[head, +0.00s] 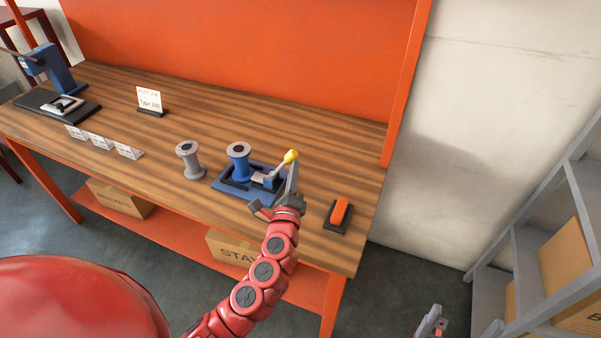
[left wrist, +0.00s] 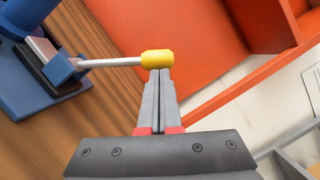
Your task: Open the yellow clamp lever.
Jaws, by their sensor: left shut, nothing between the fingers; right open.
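The clamp lever is a pale rod with a yellow knob (head: 291,156), rising at a slant from a blue clamp fixture (head: 232,186) near the table's front right. In the left wrist view the knob (left wrist: 157,57) sits right at my fingertips, and the rod runs left to a blue pivot block (left wrist: 62,69). My left gripper (head: 293,170) is shut and empty, its tips at the near side of the knob; I cannot tell whether they touch it. It hides part of the fixture's right side. My right gripper (head: 458,328) is open at the bottom edge, far from the table top.
An orange-and-black object (head: 340,212) lies to the right. A sign (head: 150,99), small cards (head: 101,142) and a blue press (head: 55,72) are further left. Grey shelving (head: 535,218) stands at right.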

